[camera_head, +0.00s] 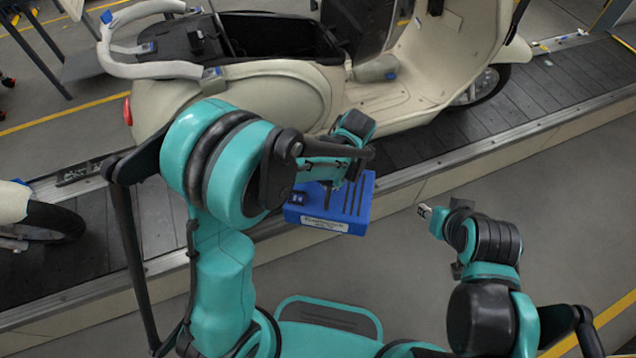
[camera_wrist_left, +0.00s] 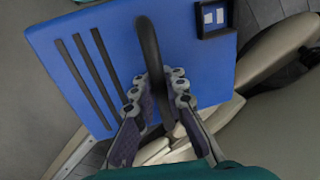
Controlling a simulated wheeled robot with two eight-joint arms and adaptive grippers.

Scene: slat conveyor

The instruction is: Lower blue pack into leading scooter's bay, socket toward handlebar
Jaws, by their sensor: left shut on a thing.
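The blue pack (camera_head: 357,207) hangs level in front of the conveyor, with a white label on its near side. My left gripper (camera_head: 335,180) is shut on its black handle; in the left wrist view the fingers (camera_wrist_left: 158,88) close around the handle (camera_wrist_left: 148,45) over the blue pack (camera_wrist_left: 120,70). The dark socket (camera_wrist_left: 214,17) is at one top corner, at the pack's left end in the head view. The cream scooter (camera_head: 270,85) on the conveyor has an open dark bay (camera_head: 275,35) behind its footboard. My right gripper (camera_head: 425,211) is low at right, apart from the pack; its jaws are unclear.
A second scooter's wheel (camera_head: 50,222) shows at the left edge of the slat conveyor (camera_head: 455,140). A pale tubular rack (camera_head: 150,68) surrounds the scooter's rear. Floor at right is clear.

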